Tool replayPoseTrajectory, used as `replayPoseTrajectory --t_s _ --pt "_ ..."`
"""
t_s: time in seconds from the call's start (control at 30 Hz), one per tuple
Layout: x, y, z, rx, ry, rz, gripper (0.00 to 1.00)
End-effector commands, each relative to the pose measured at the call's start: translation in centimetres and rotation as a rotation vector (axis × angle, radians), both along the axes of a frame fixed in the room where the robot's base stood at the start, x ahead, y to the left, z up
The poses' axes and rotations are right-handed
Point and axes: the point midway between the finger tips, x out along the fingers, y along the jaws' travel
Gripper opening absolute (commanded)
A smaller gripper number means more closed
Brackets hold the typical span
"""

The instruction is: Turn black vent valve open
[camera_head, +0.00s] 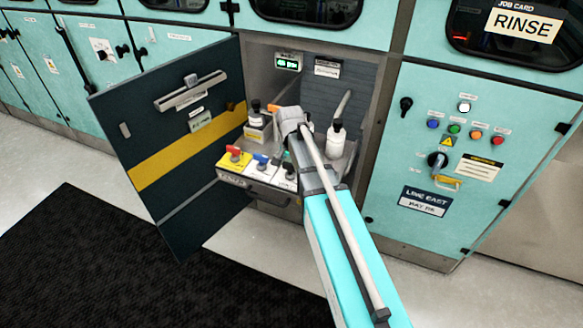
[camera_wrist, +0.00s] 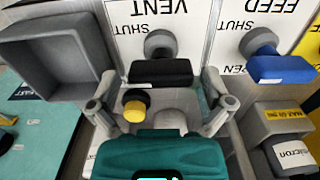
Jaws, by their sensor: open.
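The black vent valve handle (camera_wrist: 160,72) is in the upper middle of the wrist view, below its grey round hub and the upside-down VENT and SHUT lettering. Its bar lies crosswise in that picture. My gripper (camera_wrist: 159,82) is open, with one finger at each end of the black handle. I cannot tell whether either finger touches it. The black valve (camera_head: 290,172) also shows in the head view, rightmost of the row on the panel, partly beside my arm. My fingers are hidden there.
A blue feed valve (camera_wrist: 280,68) sits right of the vent handle.

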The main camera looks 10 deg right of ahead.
Motion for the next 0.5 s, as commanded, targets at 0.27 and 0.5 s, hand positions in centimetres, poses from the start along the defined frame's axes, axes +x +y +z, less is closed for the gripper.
replayPoseTrajectory --t_s 0.27,0.5 --pt "0.00 0.00 -0.06 0.000 0.000 0.000 1.00" --pt "0.00 -0.01 -0.06 0.000 0.000 0.000 0.67"
